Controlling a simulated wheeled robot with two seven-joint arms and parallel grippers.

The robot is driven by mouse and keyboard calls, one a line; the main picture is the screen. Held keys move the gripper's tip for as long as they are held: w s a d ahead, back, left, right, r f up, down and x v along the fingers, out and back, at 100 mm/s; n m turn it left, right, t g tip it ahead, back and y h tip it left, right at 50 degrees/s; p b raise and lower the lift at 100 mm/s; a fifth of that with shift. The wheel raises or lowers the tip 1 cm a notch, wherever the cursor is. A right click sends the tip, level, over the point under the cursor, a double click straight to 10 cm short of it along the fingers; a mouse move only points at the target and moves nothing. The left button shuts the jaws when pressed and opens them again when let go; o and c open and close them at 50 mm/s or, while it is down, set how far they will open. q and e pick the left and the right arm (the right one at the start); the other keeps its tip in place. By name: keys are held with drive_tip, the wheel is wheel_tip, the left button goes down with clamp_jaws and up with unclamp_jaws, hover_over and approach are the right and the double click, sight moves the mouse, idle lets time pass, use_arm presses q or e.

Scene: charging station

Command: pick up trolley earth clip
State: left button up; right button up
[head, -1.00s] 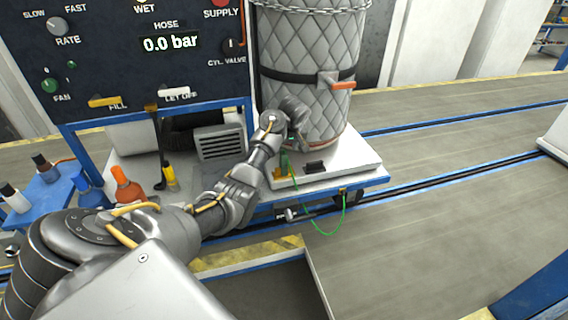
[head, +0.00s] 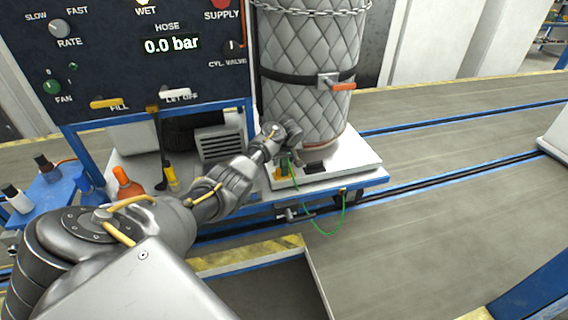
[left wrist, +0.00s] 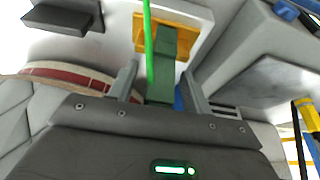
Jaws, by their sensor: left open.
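The green earth clip (head: 284,164) stands on a yellow block (head: 279,174) at the front left of the white trolley deck. A thin green cable (head: 343,222) loops from it below the trolley's front edge. My left gripper (head: 291,155) is over the clip, partly hiding it. In the left wrist view the clip (left wrist: 164,62) lies between the two open fingers (left wrist: 160,85), with the green cable crossing in front of it. The fingers look apart from the clip's sides. My right gripper is not in view.
A quilted grey cylinder (head: 312,75) with strap and chain stands on the trolley (head: 340,168), close behind my gripper. A dark block (head: 316,166) lies right of the clip. The control panel (head: 150,60) is at left. The floor at right is open.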

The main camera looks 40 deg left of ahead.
use_arm(q)
drive_tip(key=shift+x, duration=0.8)
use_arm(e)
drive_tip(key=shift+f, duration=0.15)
use_arm(q)
clamp_jaws()
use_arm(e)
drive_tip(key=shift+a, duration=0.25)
use_arm(q)
drive_tip(key=shift+r, duration=0.15)
